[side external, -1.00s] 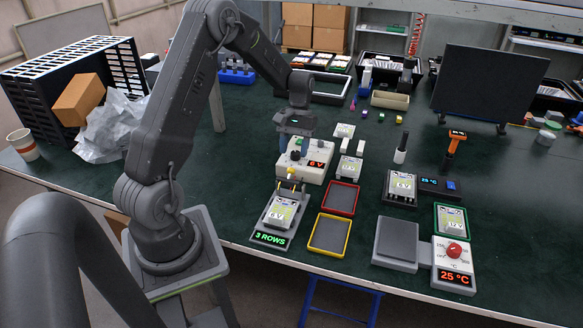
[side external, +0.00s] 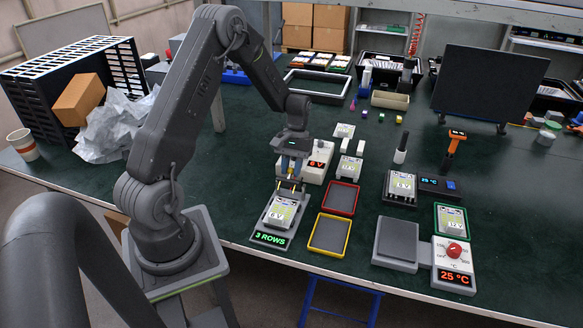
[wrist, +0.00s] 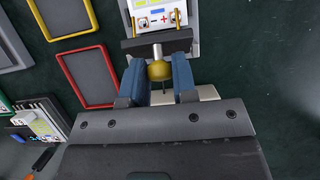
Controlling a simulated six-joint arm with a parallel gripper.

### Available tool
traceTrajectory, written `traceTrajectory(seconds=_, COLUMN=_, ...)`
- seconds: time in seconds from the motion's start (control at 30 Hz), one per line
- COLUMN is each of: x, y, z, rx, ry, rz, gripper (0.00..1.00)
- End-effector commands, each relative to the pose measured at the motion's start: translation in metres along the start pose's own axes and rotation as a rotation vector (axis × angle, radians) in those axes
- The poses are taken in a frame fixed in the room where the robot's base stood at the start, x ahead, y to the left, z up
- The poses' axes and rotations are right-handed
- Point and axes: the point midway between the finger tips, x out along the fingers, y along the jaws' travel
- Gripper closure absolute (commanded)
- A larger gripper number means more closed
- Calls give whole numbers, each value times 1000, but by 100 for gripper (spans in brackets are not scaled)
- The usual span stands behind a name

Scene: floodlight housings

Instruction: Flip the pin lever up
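The pin lever is a dark crossbar (wrist: 125,46) with a yellow ball knob (wrist: 160,70) on its near side in the wrist view. It sits at the back end of the tester marked 3 ROWS (side external: 270,239). Yellow pins (wrist: 178,18) stick out from the bar over a white 6 V housing (side external: 279,213), seen at the top of the wrist view (wrist: 157,5). My gripper (wrist: 159,72) has its two blue fingers on either side of the knob, very close to it. Whether they press on it is not clear. In the side view my gripper (side external: 290,172) hides most of the lever.
A white box with a red 6 V display (side external: 318,164) stands just behind my gripper. A red-rimmed tray (side external: 341,198) and a yellow-rimmed tray (side external: 329,234) lie to the right. A dial unit reading 25 °C (side external: 454,265) is farther right.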

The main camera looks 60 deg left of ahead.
Motion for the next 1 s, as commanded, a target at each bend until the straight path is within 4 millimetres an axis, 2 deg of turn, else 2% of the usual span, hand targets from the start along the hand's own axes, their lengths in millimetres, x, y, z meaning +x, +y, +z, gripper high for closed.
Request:
traceTrajectory(seconds=0.03, x=0, y=0, z=0, rx=0, ry=0, rz=0, gripper=79)
traceTrajectory(seconds=0.23, x=0, y=0, z=0, rx=0, ry=1, rz=0, gripper=98)
traceTrajectory(seconds=0.43, x=0, y=0, z=-4, rx=-1, ry=-41, rz=0, gripper=99)
traceTrajectory(seconds=0.8, x=0, y=0, z=-21, rx=-1, ry=-329, rz=0, gripper=99)
traceTrajectory(seconds=1.0, x=-1, y=0, z=-24, rx=0, ry=-386, rz=1, gripper=99)
